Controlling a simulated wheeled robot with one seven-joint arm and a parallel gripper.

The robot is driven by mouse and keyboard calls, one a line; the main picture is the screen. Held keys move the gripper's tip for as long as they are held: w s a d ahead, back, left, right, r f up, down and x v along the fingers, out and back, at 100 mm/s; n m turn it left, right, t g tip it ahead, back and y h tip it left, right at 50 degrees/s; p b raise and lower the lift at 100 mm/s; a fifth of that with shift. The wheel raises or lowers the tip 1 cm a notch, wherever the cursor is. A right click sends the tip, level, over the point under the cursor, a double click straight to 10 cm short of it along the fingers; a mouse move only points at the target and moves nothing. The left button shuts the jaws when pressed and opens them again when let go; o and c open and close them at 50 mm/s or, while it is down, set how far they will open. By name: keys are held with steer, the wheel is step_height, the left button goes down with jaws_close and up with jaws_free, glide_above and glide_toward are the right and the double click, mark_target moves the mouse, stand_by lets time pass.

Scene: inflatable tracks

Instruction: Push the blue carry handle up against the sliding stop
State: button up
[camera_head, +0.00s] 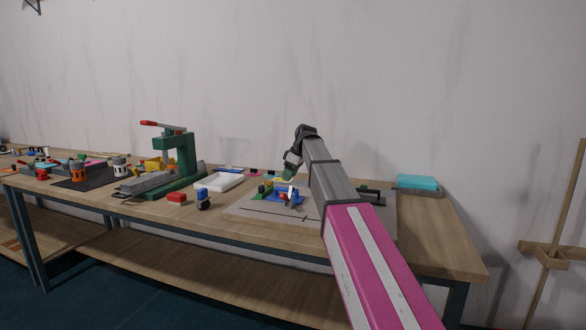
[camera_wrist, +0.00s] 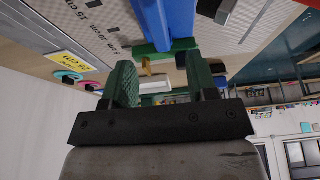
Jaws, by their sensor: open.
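A blue piece (camera_head: 283,194), which I take for the blue carry handle, lies on the grey measuring board, with small red and white parts beside it. In the wrist view a long blue part (camera_wrist: 180,22) shows close in front of the fingers, with a green block (camera_wrist: 165,46) across its end. I cannot tell for sure which part is the sliding stop; a green block (camera_head: 264,189) stands left of the blue piece. My gripper (camera_head: 289,172) is above the board by the blue piece. In the wrist view its green fingers (camera_wrist: 160,80) are apart with nothing gripped between them.
The grey board (camera_head: 250,212) lies near the table's right part. A white tray (camera_head: 218,183), a red block (camera_head: 176,197) and a green press (camera_head: 182,160) stand to the left. A turquoise box (camera_head: 418,183) is at the right. Bare wood lies at the right end.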

steer(key=shift+x, duration=3.5)
jaws_close()
